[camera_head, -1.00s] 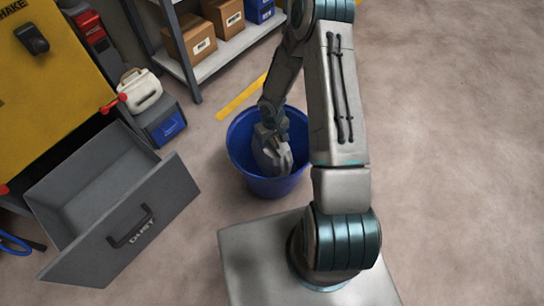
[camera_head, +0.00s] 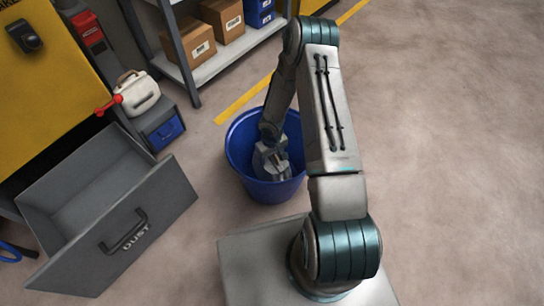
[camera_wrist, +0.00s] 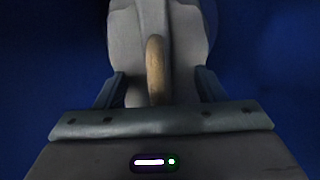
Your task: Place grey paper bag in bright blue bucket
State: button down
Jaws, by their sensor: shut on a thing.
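The bright blue bucket (camera_head: 236,160) stands on the floor in front of my base in the head view. My gripper (camera_head: 270,172) is down inside the bucket's rim. In the wrist view my gripper (camera_wrist: 155,92) is shut on the grey paper bag (camera_wrist: 182,40), with a tan handle-like strip between the fingers. Blue bucket wall (camera_wrist: 50,60) surrounds the bag there. In the head view the bag is mostly hidden by the gripper and the bucket wall. I cannot tell whether it touches the bucket's bottom.
An open grey drawer marked DUST (camera_head: 150,215) juts out left of the bucket. A shelf (camera_head: 222,58) with cardboard boxes stands behind. A white jug (camera_head: 138,92) sits beside a yellow cabinet (camera_head: 50,70). The floor at right (camera_head: 450,150) is clear.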

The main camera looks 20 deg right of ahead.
jog(key=shift+f, duration=0.2)
jog(key=shift+c, duration=1.6)
grip_release()
jog(key=shift+r, duration=0.2)
